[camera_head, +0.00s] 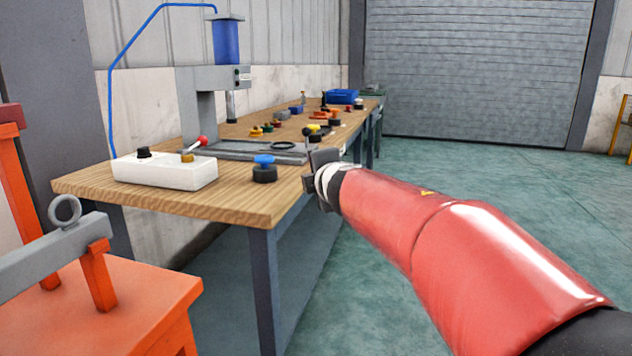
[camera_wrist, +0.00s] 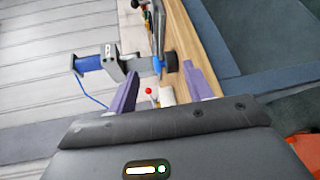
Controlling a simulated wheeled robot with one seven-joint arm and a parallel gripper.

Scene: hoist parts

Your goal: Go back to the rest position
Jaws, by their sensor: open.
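My gripper (camera_head: 318,180) is at the end of my red arm, by the right edge of the wooden workbench (camera_head: 240,209). In the wrist view my gripper (camera_wrist: 160,88) shows two purple fingers spread wide apart, with nothing held between them. A black knob with a blue top (camera_head: 264,170) stands on the bench just left of my gripper. It also shows beyond the fingers in the wrist view (camera_wrist: 169,63).
A press with a blue cylinder (camera_head: 226,42) and a white box with knobs (camera_head: 165,172) stand on the bench. Several small coloured parts and a blue bin (camera_head: 342,97) lie farther back. An orange stand (camera_head: 120,310) is at lower left. The green floor at right is clear.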

